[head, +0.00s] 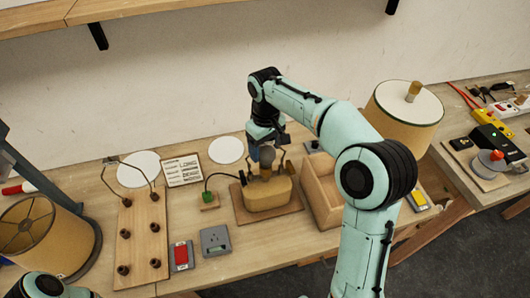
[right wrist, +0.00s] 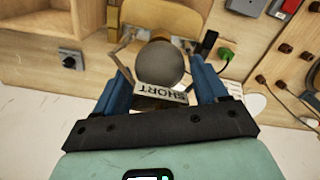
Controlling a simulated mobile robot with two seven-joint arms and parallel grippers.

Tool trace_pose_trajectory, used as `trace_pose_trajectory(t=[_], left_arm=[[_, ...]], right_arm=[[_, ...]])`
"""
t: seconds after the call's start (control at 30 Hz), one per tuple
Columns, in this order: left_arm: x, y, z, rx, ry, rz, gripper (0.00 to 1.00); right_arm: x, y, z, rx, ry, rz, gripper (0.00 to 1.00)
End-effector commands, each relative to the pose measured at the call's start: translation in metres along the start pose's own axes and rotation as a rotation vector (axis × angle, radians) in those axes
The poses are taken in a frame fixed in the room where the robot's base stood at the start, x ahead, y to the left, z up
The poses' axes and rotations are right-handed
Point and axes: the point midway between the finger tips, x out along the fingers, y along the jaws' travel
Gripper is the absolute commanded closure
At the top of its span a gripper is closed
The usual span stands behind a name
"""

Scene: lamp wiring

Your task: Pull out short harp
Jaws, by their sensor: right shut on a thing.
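The short harp (right wrist: 163,94), with a tag reading "SHORT", lies between the blue fingers of my right gripper (right wrist: 161,82) in the right wrist view. The gripper is shut on it. In the head view my right gripper (head: 267,140) is above the lamp base (head: 268,195), a rounded wooden block on a board. A grey bulb (right wrist: 160,63) shows just beyond the tag; it also shows in the head view (head: 267,156). The harp's lower ends are mostly hidden, so I cannot tell whether they touch the base. My left gripper is out of view.
An open wooden box (head: 322,192) stands right of the base. A peg board (head: 140,240) with a wire harp is at left. Lampshades stand at far left (head: 48,238) and right (head: 405,112). A green plug (head: 208,197) and grey outlet (head: 215,241) lie nearby.

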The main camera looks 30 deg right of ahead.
Motion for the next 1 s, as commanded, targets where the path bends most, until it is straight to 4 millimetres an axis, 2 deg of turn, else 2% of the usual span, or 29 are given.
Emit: trace_pose_trajectory(t=[0.03,0.17,0.2,1.0], left_arm=[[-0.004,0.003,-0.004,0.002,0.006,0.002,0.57],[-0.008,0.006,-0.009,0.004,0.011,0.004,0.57],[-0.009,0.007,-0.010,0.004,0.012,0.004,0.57],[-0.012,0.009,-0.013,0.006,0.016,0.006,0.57]], right_arm=[[-0.011,0.003,-0.003,0.019,0.018,0.004,0.64],[-0.017,0.003,-0.003,0.019,0.018,0.004,0.64],[-0.019,0.003,-0.003,0.018,0.018,0.004,0.91],[-0.050,0.000,0.000,0.007,0.004,0.001,0.92]])
